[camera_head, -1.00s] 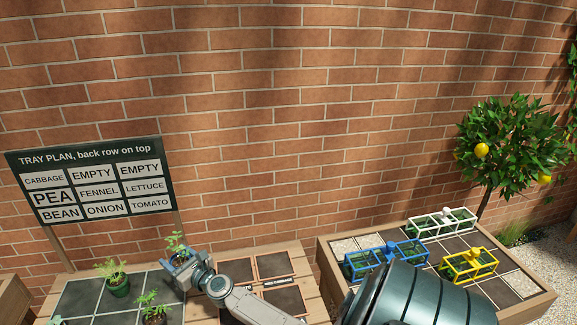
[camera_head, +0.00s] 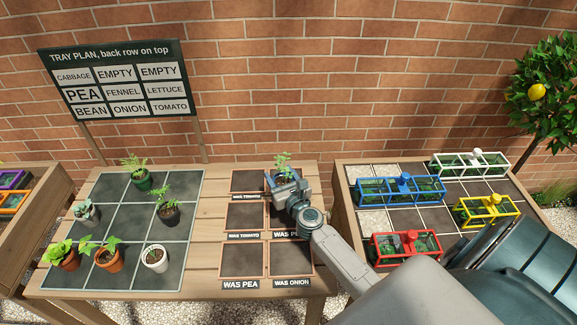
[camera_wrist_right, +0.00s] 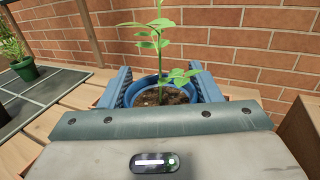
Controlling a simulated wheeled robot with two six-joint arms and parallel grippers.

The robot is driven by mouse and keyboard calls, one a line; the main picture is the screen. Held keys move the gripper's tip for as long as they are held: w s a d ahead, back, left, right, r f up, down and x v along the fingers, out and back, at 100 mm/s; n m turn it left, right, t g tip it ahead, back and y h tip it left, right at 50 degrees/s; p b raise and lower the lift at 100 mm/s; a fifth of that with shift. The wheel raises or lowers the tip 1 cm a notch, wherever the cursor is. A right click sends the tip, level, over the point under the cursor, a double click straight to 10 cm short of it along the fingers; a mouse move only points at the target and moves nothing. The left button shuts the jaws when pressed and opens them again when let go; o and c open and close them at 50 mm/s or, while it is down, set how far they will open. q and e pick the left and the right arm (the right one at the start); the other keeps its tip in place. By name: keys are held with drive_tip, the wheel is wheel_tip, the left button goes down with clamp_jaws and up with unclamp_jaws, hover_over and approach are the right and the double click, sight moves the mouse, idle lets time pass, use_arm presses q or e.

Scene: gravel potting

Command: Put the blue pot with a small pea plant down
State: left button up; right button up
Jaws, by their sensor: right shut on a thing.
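My right gripper (camera_head: 281,180) is shut on the blue pot (camera_wrist_right: 150,89). The pot shows between the two jaws in the right wrist view, upright, with dark soil. Its small pea plant (camera_wrist_right: 157,45) has a thin stem and green leaves; it also shows above the jaws in the head view (camera_head: 283,162). Gripper and pot are at the back right dark square of the group of framed squares on the wooden table (camera_head: 215,205). The gripper hides most of the pot in the head view; I cannot tell whether its base touches. My left gripper is not in view.
The grey gridded tray (camera_head: 118,220) at left holds several potted plants, including a green pot (camera_head: 142,182). The other framed squares, such as the front left one (camera_head: 242,258), are bare. Wire crates, including a blue one (camera_head: 400,190), stand on the right table. A sign (camera_head: 118,80) stands behind.

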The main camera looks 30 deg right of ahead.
drive_tip(key=w+d, duration=0.1)
drive_tip(key=w, duration=0.1)
drive_tip(key=w+d+b, duration=0.1)
drive_tip(key=w+d, duration=0.1)
drive_tip(key=w+d+f, duration=0.1)
drive_tip(key=w+d, duration=0.1)
drive_tip(key=shift+b, duration=0.3)
drive_tip(key=shift+w+d, duration=0.5)
drive_tip(key=shift+w, duration=0.1)
wheel_tip(320, 180, down, 3)
drive_tip(key=b, duration=0.3)
drive_tip(key=shift+w+d+f+b, duration=0.15)
drive_tip(key=shift+b, duration=0.15)
drive_tip(key=shift+f, duration=0.2)
drive_tip(key=shift+r, duration=0.15)
drive_tip(key=o, duration=0.6)
drive_tip(key=shift+f+b, duration=0.25)
drive_tip(key=shift+b, duration=0.05)
drive_tip(key=o, duration=0.4)
drive_tip(key=shift+o, duration=0.2)
